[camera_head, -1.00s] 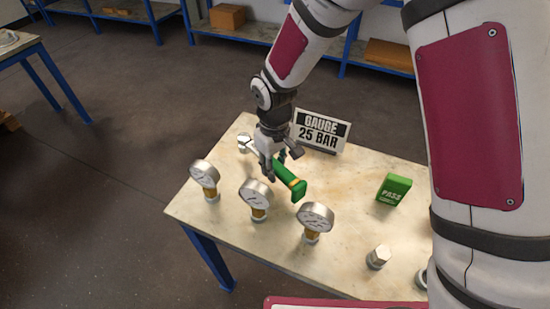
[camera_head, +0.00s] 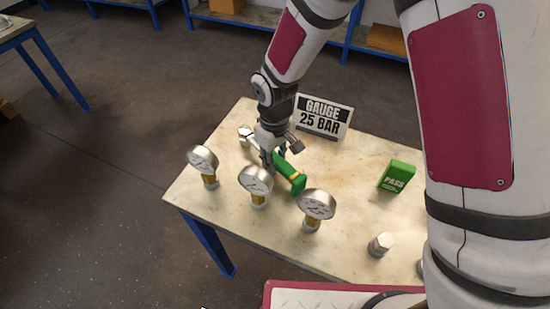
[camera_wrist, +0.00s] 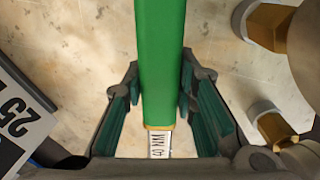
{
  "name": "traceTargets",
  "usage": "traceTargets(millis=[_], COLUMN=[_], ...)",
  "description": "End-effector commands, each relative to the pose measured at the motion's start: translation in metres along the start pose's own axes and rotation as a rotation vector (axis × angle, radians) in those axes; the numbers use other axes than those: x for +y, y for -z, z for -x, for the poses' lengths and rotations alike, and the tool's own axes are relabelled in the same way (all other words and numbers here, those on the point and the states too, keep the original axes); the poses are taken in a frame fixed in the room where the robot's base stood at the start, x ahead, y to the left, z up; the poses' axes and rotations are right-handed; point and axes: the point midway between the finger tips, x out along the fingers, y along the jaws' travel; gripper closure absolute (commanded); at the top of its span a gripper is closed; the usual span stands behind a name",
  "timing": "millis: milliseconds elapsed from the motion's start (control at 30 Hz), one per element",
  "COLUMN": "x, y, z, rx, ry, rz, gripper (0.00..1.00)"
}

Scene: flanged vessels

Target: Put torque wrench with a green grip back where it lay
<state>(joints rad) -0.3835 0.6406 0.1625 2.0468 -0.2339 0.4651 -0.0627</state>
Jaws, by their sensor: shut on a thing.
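The torque wrench with a green grip (camera_head: 290,173) lies across the far left part of the table, behind the gauges in the head view. Its metal head (camera_head: 244,134) points to the back left. My gripper (camera_head: 275,160) is shut on it, with the fingers on either side of the handle. In the wrist view the green grip (camera_wrist: 160,60) runs between the finger pads, with a white "40 NM" label (camera_wrist: 160,145) below it. I cannot tell whether the wrench touches the table.
Three pressure gauges (camera_head: 256,182) (camera_head: 203,162) (camera_head: 317,206) stand close in front of the wrench. A "GAUGE 25 BAR" sign (camera_head: 323,117) stands behind it. A green PASS block (camera_head: 397,176) and a metal hex fitting (camera_head: 380,245) are to the right. The table (camera_head: 345,175) is bare between.

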Motion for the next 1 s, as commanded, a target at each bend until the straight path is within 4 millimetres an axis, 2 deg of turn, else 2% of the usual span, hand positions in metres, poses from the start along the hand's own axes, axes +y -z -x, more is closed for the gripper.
traceTargets(millis=[500, 533, 600, 633, 1000], x=[0.0, 0.0, -0.0001, -0.0001, 0.0001], y=[0.0002, 0.0002, 0.0002, 0.0002, 0.0], z=[-0.0086, -0.0084, -0.0082, -0.0081, -0.0049], rx=[0.0, 0.0, 0.0, 0.0, 0.0], ry=[0.0, 0.0, 0.0, 0.0, 0.0], rz=[0.0, 0.0, 0.0, 0.0, 0.0], gripper=[1.0, 0.7, 0.54, 0.51, 0.51])
